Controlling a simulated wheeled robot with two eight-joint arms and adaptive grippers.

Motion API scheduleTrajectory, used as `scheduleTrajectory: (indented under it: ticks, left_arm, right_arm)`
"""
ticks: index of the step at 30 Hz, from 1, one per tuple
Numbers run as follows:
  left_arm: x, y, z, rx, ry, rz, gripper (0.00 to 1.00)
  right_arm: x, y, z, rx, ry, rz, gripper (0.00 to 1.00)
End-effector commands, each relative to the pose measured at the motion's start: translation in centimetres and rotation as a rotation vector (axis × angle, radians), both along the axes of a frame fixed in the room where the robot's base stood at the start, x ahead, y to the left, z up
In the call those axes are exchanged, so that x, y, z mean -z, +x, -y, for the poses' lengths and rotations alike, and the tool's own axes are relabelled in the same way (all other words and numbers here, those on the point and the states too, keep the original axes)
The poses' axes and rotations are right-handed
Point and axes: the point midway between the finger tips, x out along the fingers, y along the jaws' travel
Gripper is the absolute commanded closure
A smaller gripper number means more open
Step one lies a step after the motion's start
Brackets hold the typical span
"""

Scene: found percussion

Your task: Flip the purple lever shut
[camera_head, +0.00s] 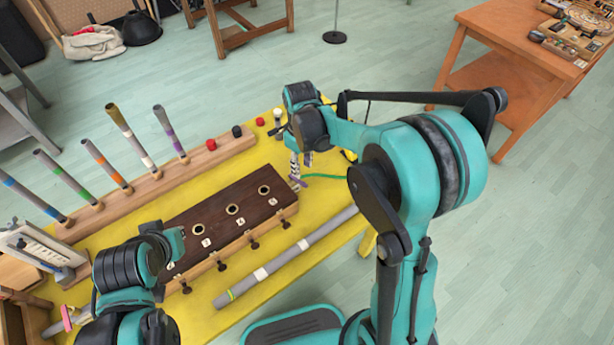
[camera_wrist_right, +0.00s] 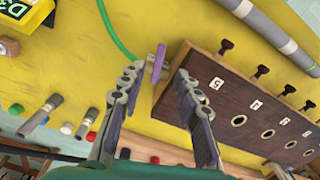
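The purple lever (camera_wrist_right: 159,62) is a small bar at the near-left corner of a dark wooden box (camera_wrist_right: 222,98) in the right wrist view. In the head view the lever (camera_head: 298,182) shows at the box's right end, just below my right gripper (camera_head: 295,165). My right gripper (camera_wrist_right: 157,80) is open, with its two fingers apart. The lever appears in the gap between the fingertips; I cannot tell whether they touch it. My left gripper is at the lower left of the head view, where its arm hides the fingers.
The box has several numbered holes and dark pegs along its front. A grey tube (camera_head: 290,255) lies in front of it on the yellow table (camera_head: 225,165). A wooden rack (camera_head: 165,180) with upright tubes stands behind. A green cord (camera_wrist_right: 112,35) runs near the lever.

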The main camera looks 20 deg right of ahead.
Motion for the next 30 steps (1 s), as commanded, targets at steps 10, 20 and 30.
scheduleTrajectory:
  ticks: [10, 20, 30]
  left_arm:
    - [2.3, 0.0, 0.0, 0.0, 0.0, 0.0, 1.0]
    - [2.6, 0.0, 0.0, 0.0, 0.0, 0.0, 1.0]
    - [2.6, 0.0, 0.0, 0.0, 0.0, 0.0, 1.0]
  right_arm:
    - [5.7, 0.0, 0.0, 0.001, 0.0, 0.002, 0.67]
    - [7.0, 0.0, 0.0, 0.002, 0.0, 0.002, 0.67]
    - [7.0, 0.0, 0.0, 0.002, 0.0, 0.002, 1.0]
